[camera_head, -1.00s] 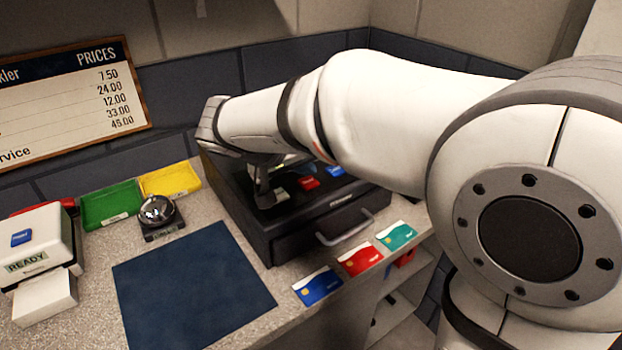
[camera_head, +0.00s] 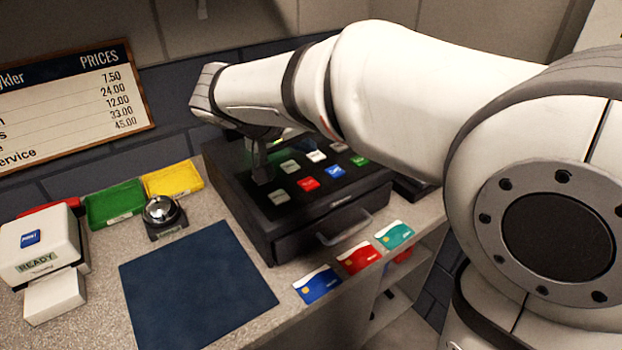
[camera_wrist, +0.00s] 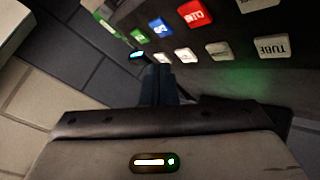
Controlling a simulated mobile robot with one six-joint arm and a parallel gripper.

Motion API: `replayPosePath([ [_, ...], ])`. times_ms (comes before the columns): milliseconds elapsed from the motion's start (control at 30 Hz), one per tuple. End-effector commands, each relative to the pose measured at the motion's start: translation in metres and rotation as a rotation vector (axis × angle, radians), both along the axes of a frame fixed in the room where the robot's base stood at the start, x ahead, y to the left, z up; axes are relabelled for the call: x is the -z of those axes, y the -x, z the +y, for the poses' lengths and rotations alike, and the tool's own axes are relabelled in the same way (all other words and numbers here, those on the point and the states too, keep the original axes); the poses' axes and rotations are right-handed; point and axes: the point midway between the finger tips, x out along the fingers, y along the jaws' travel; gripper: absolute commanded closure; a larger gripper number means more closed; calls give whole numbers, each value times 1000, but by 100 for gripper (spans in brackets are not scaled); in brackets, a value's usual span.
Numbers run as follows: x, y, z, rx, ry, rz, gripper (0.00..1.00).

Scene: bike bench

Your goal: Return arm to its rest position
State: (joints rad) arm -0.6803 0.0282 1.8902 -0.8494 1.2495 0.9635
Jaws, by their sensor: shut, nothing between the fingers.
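My gripper (camera_head: 262,178) hangs from the end of my white arm in the head view, above the left part of the black cash register (camera_head: 300,246). It is shut and empty. In the wrist view the closed fingers (camera_wrist: 160,88) point toward the register's keys, with a red key (camera_wrist: 195,14) and a white key labelled TUBE (camera_wrist: 271,47) close by. I cannot tell the exact gap between the fingertips and the register. My arm is stretched out over the back of the register.
Blue, red and teal cards (camera_head: 360,257) lie along the counter's front edge. A dark blue mat (camera_head: 198,285), a bell (camera_head: 162,213), green and yellow trays (camera_head: 114,203) and a white card printer-like device (camera_head: 42,250) stand left. A price board (camera_head: 70,108) is on the wall behind.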

Motion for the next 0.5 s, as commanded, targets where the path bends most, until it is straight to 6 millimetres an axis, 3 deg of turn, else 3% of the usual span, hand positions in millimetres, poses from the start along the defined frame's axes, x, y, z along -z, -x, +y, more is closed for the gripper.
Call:
replayPosePath([
  [433, 0, 0, 0, 0, 0, 0, 100],
  [500, 6, 7, -19, 10, -15, 43, 100],
])
